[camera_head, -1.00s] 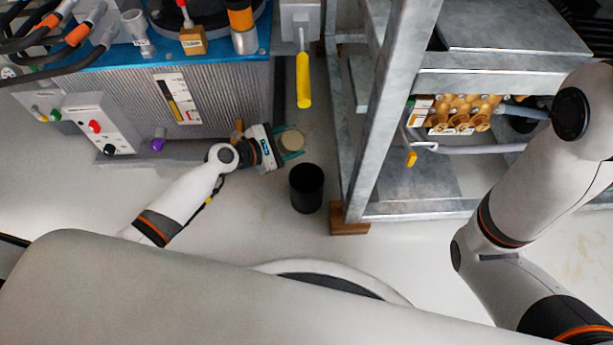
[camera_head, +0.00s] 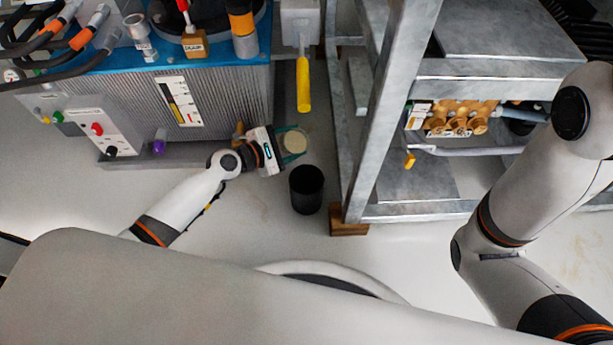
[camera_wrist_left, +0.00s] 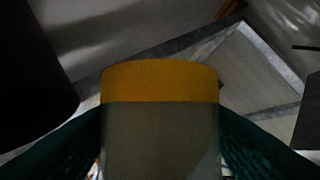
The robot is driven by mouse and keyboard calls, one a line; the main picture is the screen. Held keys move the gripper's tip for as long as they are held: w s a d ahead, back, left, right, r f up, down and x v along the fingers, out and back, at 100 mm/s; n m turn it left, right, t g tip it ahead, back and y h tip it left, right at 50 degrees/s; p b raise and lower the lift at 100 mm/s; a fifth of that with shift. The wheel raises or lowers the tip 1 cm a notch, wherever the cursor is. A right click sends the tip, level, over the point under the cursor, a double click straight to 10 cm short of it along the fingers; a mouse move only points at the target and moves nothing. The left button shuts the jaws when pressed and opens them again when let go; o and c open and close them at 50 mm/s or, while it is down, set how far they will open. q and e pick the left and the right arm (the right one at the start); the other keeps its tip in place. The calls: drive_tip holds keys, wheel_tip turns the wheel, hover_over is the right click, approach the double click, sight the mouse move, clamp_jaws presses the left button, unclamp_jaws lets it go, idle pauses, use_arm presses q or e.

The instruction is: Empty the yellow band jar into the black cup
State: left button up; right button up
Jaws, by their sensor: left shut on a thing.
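The yellow band jar (camera_wrist_left: 160,135) fills the middle of the left wrist view, with its yellow band across its far end. My left gripper (camera_head: 293,143) is shut on it, with a green finger on each side of the jar. In the head view the jar (camera_head: 294,142) shows as a pale tan disc between the fingers; its contents cannot be told. The black cup (camera_head: 306,207) stands upright on the floor, a little below and right of the jar in the picture and apart from it. My right gripper is not in view.
A blue-topped machine (camera_head: 225,95) with ribbed side stands behind the left gripper. A grey metal frame (camera_head: 365,150) on a wooden block (camera_head: 349,222) stands close right of the cup. A yellow-handled lever (camera_head: 303,85) hangs above. Open floor lies left of the cup.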

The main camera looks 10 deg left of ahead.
sight(293, 142)
use_arm(q)
drive_tip(key=shift+f+b, duration=0.15)
drive_tip(key=shift+b, duration=0.15)
drive_tip(key=shift+s+d+f+m+t+b, duration=0.1)
drive_tip(key=shift+f+m+t+b, duration=0.2)
drive_tip(key=shift+m+b, duration=0.3)
drive_tip(key=shift+r+m+t+b, duration=0.35)
drive_tip(key=shift+r+m+t, duration=0.15)
drive_tip(key=shift+m, duration=0.1)
idle(1.0)
drive_tip(key=shift+f+m+t+y+b, duration=0.35)
drive_tip(key=shift+m+b, duration=0.25)
drive_tip(key=shift+b, duration=0.45)
idle(0.5)
drive_tip(key=shift+r+m+t+b, duration=0.25)
drive_tip(key=shift+r+m+b, duration=0.2)
drive_tip(key=shift+m, duration=0.25)
idle(0.9)
drive_tip(key=shift+s+d+r+m+t+p, duration=0.35)
drive_tip(key=shift+s+d+m+t+p, duration=0.15)
drive_tip(key=shift+s+m, duration=0.15)
idle(0.9)
drive_tip(key=shift+r+m, duration=0.2)
drive_tip(key=shift+m, duration=0.25)
idle(0.3)
